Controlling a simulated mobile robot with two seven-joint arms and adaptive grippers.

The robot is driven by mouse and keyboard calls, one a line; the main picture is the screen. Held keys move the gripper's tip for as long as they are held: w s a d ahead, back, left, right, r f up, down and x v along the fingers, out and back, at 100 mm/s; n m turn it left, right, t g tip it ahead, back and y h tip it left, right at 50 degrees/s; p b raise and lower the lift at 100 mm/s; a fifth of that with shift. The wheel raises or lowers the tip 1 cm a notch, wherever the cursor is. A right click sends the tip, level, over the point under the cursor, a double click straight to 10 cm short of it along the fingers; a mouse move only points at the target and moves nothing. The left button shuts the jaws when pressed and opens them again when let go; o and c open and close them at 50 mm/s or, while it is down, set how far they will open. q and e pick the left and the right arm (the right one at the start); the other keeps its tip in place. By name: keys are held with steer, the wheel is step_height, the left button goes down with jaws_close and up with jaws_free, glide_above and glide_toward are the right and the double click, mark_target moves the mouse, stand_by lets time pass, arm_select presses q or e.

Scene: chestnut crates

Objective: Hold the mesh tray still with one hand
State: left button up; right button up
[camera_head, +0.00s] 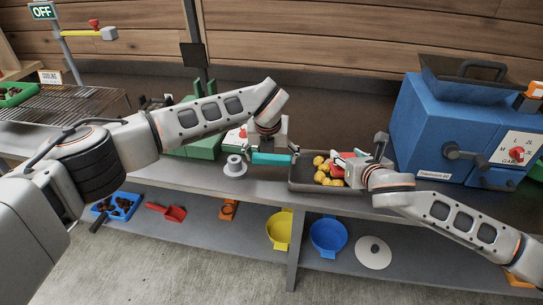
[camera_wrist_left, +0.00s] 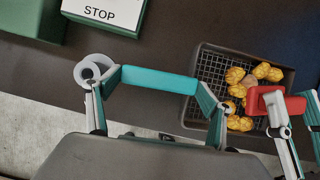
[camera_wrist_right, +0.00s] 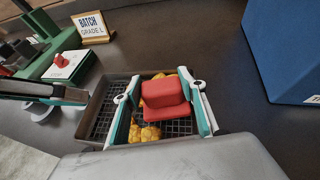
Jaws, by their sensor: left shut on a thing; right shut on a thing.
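The mesh tray (camera_head: 318,189) is a dark, low-walled tray on the bench, with a wire-mesh floor in the left wrist view (camera_wrist_left: 207,60). It holds several yellow chestnuts (camera_wrist_left: 240,123) and a brownish one. My left gripper (camera_head: 272,157) is shut on a teal bar (camera_wrist_left: 158,80) just left of the tray; I cannot tell whether it touches the tray. My right gripper (camera_wrist_right: 163,92) is shut on a red stepped block (camera_wrist_right: 165,98) over the tray's right part. The block hides some chestnuts and mesh; whether it touches them is unclear.
A white spool-shaped piece (camera_head: 234,166) stands left of the tray, near a green machine (camera_head: 205,147). A blue machine (camera_head: 430,125) stands at the right. A yellow bowl (camera_head: 279,232) and a blue bowl (camera_head: 328,237) sit on the lower shelf. Bench behind the tray is clear.

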arm_select(q)
steer(key=shift+w+a+f, duration=0.1)
steer(key=shift+a+f, duration=0.05)
steer(key=shift+a, duration=0.15)
arm_select(e)
steer(key=shift+r, duration=0.95)
arm_select(q)
steer(key=shift+d, duration=0.15)
arm_select(e)
steer(key=shift+r, duration=2.55)
arm_select(q)
steer(key=shift+s+d+f, duration=0.1)
steer(key=shift+s, duration=0.1)
steer(key=o, duration=1.7)
steer(key=shift+w, duration=0.1)
steer(key=shift+r, duration=0.2)
